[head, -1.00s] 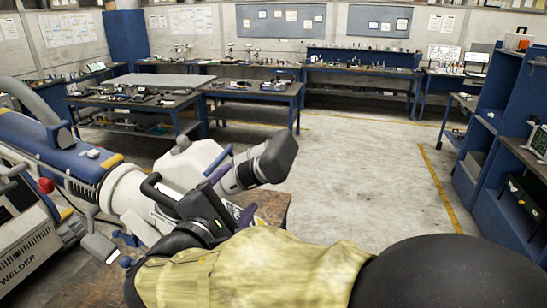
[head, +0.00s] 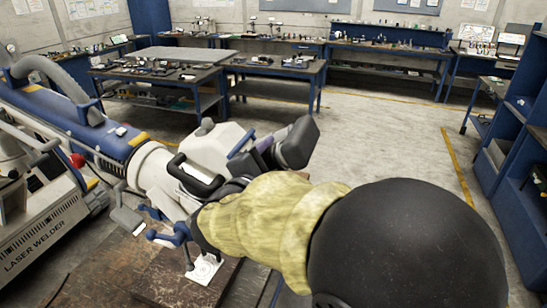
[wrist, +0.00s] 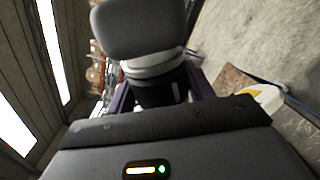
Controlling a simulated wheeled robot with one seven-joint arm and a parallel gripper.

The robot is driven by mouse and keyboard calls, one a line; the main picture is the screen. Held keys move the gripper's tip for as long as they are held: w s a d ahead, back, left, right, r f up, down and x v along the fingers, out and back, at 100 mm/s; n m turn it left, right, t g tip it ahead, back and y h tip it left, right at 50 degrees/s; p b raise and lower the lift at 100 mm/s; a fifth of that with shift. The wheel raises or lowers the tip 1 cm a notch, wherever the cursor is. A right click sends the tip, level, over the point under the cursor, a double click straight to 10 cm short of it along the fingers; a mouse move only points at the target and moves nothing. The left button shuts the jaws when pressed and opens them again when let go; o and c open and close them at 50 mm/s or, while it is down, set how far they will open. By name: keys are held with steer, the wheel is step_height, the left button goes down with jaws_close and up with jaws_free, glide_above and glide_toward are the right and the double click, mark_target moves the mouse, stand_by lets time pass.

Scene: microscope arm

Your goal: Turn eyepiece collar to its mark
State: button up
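The microscope's eyepiece shows in the wrist view, with a dark grey eyecup (wrist: 140,28), a pale ring (wrist: 152,64) below it, and the black collar (wrist: 160,90) nearest my gripper. A short white mark (wrist: 177,93) is on the collar. My gripper (wrist: 162,92) has one purple finger on each side of the collar; I cannot tell whether both fingers touch it. The palm hides the collar's lower part. In the head view, the eyecup (head: 298,142) sticks out past my arm, which hides most of the collar.
The white microscope body (head: 215,150) with a black handle stands left of my arm. A laser welder (head: 40,200) is at the left. A workbench top (head: 165,280) lies below. Benches with parts stand at the back, blue shelving at the right. The floor beyond is clear.

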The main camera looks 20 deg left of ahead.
steer(key=shift+g, duration=0.4)
steer(key=shift+c, duration=0.2)
steer(key=g+h+p, duration=0.1)
steer(key=m+g+h+p, duration=0.1)
steer(key=g+p, duration=0.1)
steer(key=shift+r+m, duration=0.2)
steer(key=shift+m, duration=0.1)
steer(key=shift+m+g+h+p, duration=0.3)
steer(key=shift+g+p, duration=0.4)
steer(key=shift+p, duration=0.2)
steer(key=shift+f+g, duration=0.15)
steer(key=shift+g, duration=0.25)
steer(key=shift+f, duration=0.1)
steer(key=o, duration=0.9)
steer(key=shift+o, duration=0.2)
